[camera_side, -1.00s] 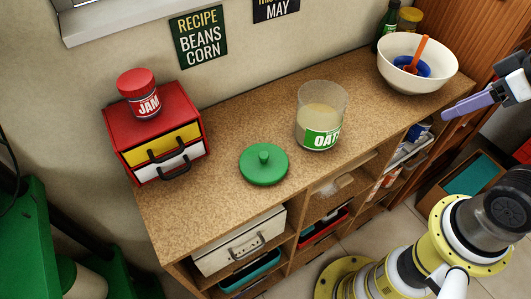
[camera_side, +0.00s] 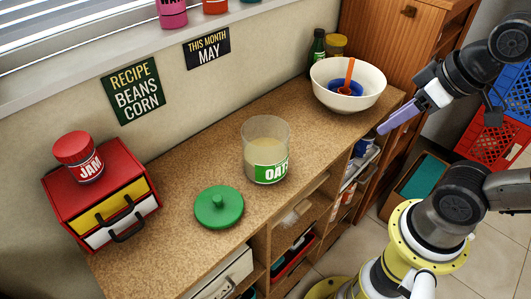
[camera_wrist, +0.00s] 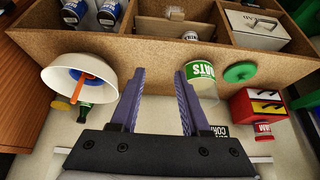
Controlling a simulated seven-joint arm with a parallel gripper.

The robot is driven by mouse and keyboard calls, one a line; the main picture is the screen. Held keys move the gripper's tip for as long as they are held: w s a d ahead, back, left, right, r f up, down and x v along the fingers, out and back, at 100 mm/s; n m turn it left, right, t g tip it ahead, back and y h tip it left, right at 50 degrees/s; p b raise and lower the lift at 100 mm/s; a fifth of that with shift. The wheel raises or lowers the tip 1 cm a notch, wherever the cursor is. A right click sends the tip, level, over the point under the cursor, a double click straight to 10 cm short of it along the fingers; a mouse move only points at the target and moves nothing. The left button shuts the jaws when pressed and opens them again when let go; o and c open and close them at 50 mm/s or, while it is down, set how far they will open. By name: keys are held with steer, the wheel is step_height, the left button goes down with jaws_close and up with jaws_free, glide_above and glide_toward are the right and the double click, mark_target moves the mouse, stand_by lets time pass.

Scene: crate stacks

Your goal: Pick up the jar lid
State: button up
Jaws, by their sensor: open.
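The green jar lid (camera_side: 219,207), round with a knob on top, lies flat on the brown countertop. The clear oats jar (camera_side: 266,150), with a green label and pale contents, stands open behind it to the right. My gripper (camera_side: 384,130) is in the air near the counter's front right edge, well right of the lid and apart from it. In the wrist view my gripper (camera_wrist: 160,72) has its two purple fingers spread with nothing between them. There the lid (camera_wrist: 240,73) shows to the right of the fingers, past the jar (camera_wrist: 199,78).
A white bowl (camera_side: 371,97) with a blue item and an orange utensil stands at the right, near my gripper. Two bottles or jars stand behind it. A red drawer box (camera_side: 57,203) with a jam jar (camera_side: 76,155) on top is at the left. The counter around the lid is clear.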

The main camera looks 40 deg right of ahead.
steer(key=shift+o, duration=0.9)
